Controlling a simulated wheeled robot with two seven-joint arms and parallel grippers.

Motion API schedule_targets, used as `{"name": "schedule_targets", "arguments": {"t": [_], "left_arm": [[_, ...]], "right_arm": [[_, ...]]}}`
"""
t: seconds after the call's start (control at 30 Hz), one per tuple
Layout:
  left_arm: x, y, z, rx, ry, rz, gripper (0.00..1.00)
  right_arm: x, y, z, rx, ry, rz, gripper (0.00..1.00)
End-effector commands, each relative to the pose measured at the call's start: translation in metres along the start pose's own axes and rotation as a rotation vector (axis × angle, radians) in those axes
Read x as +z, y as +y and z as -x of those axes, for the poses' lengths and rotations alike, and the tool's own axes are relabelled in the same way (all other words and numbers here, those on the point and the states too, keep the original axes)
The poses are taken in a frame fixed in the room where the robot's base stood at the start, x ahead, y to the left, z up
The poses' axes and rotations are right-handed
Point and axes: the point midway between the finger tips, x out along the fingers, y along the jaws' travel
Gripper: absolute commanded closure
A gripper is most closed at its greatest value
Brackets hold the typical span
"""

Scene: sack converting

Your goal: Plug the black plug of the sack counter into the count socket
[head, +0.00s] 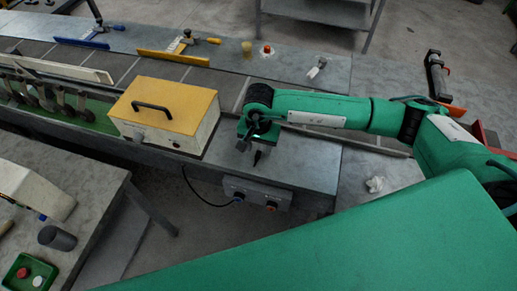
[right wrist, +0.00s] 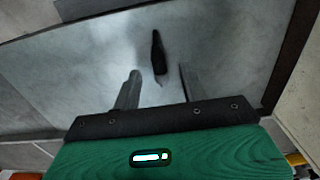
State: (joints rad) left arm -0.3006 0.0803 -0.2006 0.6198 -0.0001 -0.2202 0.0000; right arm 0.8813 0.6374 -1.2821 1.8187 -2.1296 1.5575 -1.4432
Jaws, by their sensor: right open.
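The black plug (head: 258,158) lies on the grey metal bench, just below my right gripper (head: 252,146) in the head view. In the right wrist view the plug (right wrist: 158,52) is a dark, narrow shape on bare metal, ahead of the fingertips and roughly between their lines. My right gripper (right wrist: 158,88) is open, with nothing between its fingers. A grey control box (head: 256,193) on the bench's front side carries small round fittings; I cannot tell which is the count socket. My left gripper is not in view.
A yellow-topped box with a black handle (head: 178,103) stands left of my right gripper. A dark cable (head: 199,196) loops to a blue end at the control box. Yellow and blue guides stand farther back.

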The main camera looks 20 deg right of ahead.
Motion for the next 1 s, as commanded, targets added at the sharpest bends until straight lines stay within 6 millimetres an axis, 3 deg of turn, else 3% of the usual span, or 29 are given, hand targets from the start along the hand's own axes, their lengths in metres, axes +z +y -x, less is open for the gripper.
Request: {"name": "schedule_targets", "arguments": {"t": [0.37, 0.57, 0.6, 1.0], "left_arm": [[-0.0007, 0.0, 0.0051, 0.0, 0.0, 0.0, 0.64], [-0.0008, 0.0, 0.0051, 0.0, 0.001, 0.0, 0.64], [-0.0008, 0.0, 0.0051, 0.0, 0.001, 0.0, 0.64], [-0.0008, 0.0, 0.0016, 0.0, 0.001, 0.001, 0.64]], "right_arm": [[-0.0001, 0.0001, -0.0114, -0.001, 0.001, 0.001, 0.59], [0.0, 0.0001, -0.0111, -0.001, 0.001, 0.001, 0.98], [-0.0001, 0.0001, -0.0111, -0.001, 0.001, 0.001, 1.0], [-0.0004, -0.0003, -0.0057, -0.002, 0.002, 0.001, 1.0]]}}
